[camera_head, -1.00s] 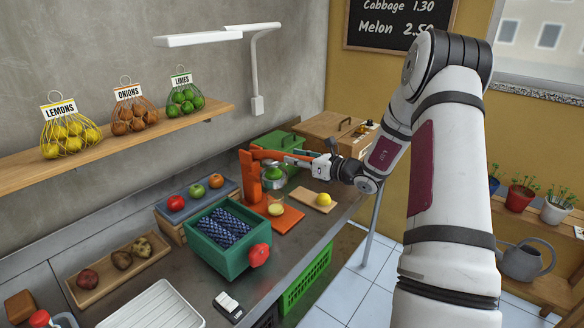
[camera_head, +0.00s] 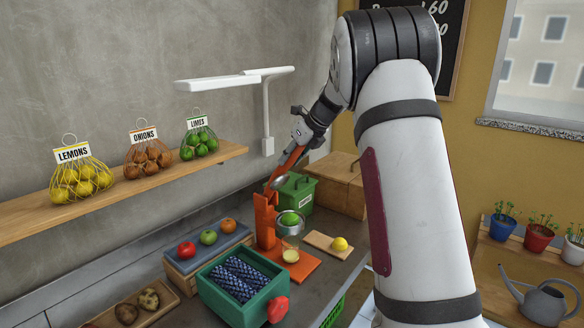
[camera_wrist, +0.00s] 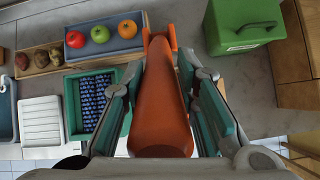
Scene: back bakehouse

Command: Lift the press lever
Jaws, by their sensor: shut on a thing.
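The orange press (camera_head: 265,221) stands on the grey counter. Its lever (camera_head: 289,160) is raised and slopes steeply up to the right from the hinge on top of the post. My gripper (camera_head: 302,140) is shut on the lever's upper end. In the wrist view the orange lever (camera_wrist: 162,105) lies between the two fingers. The press base (camera_head: 302,267) holds a glass with pale yellow content (camera_head: 290,255). A green lime half (camera_head: 289,218) shows in a metal bowl (camera_head: 292,229) beside the post.
A green lidded box (camera_head: 299,190) and a wooden box (camera_head: 338,183) stand behind the press. A lemon (camera_head: 339,243) is on a board to the right. A green crate with dark blue contents (camera_head: 206,284) is in front. A lamp (camera_head: 268,110) and a shelf (camera_head: 128,186) are on the wall.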

